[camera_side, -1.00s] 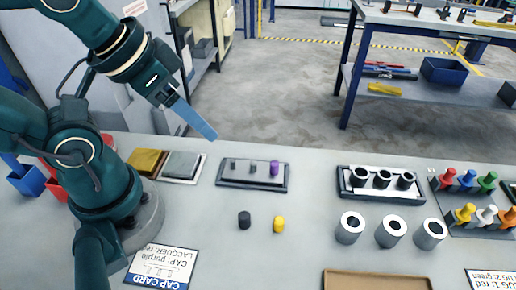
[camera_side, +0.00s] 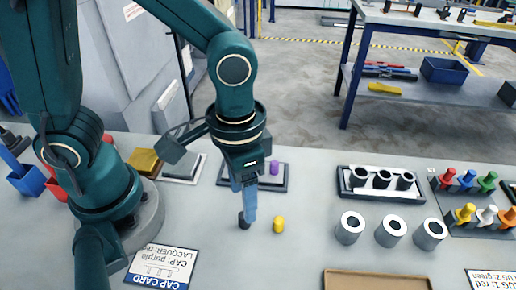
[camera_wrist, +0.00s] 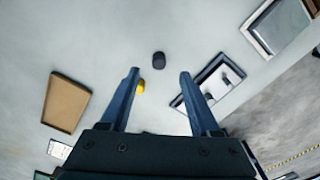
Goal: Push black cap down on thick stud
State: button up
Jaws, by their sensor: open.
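The black cap (camera_side: 243,224) stands on the bench, left of the yellow cap (camera_side: 279,225). My gripper (camera_side: 249,212) points down close above it and partly covers it. In the wrist view my gripper (camera_wrist: 159,73) is open and empty, with the black cap (camera_wrist: 158,59) just beyond the gap between its fingertips. The stud tray (camera_side: 224,183) is behind my gripper and carries a purple cap (camera_side: 274,168) at its right end. My arm hides the tray's other studs in the side view. Two bare grey studs (camera_wrist: 226,79) show in the wrist view; which is thicker is unclear.
Grey tubes (camera_side: 391,231) stand at right, before a rack of tubes (camera_side: 345,193). Coloured plugs (camera_side: 465,214) stand at far right. A brown tray (camera_side: 375,281) is at the front edge. A cap card (camera_side: 162,267) lies at front left. Pads (camera_side: 181,168) lie behind.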

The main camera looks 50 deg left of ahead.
aim_at(242, 213)
jog(key=shift+s+f, duration=0.15)
jog(key=shift+f, duration=2.45)
grip_shut()
